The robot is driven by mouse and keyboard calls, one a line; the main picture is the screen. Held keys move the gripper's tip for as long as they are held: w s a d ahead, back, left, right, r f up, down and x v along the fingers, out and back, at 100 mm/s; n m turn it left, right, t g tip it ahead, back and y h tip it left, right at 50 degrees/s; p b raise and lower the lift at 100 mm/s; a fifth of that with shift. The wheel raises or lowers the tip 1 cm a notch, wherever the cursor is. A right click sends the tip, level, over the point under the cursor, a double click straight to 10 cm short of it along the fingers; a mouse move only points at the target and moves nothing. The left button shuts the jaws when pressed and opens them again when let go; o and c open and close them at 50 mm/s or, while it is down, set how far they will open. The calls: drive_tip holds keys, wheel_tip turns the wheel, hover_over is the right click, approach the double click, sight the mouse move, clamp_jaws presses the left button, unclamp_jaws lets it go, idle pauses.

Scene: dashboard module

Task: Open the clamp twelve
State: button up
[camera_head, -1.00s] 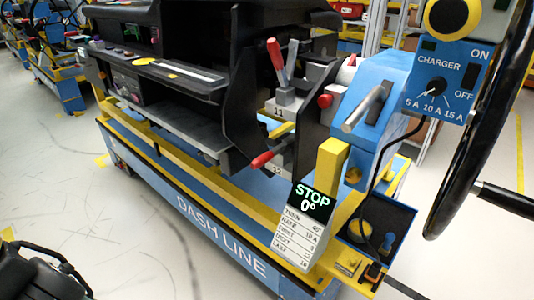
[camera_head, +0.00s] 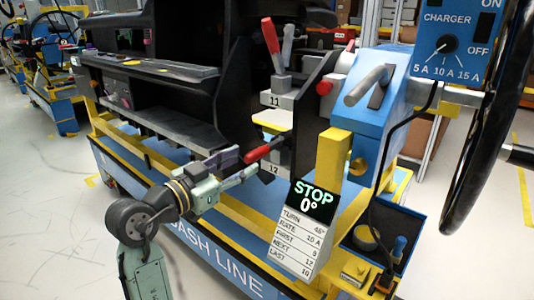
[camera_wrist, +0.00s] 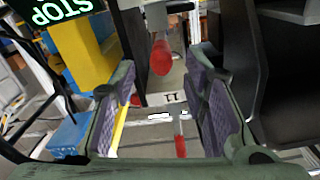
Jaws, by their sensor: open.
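Clamp twelve, with its red handle (camera_head: 262,151), is on the module's end beside the "12" label (camera_head: 274,168). The handle points out toward the left. My gripper (camera_head: 243,164) is open at the handle's outer end. In the upside-down wrist view, a near red handle (camera_wrist: 161,55), seemingly clamp twelve's, shows in the gap between my open fingers (camera_wrist: 165,85). I cannot tell whether they touch it. Clamp eleven's red handle (camera_head: 270,36) stands upright above; it appears farther off in the wrist view (camera_wrist: 180,145).
The display (camera_head: 312,200) reads STOP and 0°. A yellow post (camera_head: 332,160) and blue unit (camera_head: 370,95) stand right of the clamps. The dark dashboard module (camera_head: 190,100) is at left. A yellow rail runs below it. The charger box (camera_head: 455,40) and black steering wheel are at far right.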

sight(267, 148)
drive_tip(key=p+x, duration=0.1)
drive_tip(key=x, duration=0.9)
drive_tip(key=shift+r, duration=0.1)
drive_tip(key=shift+c, duration=0.4)
clamp_jaws()
drive_tip(key=shift+a, duration=0.1)
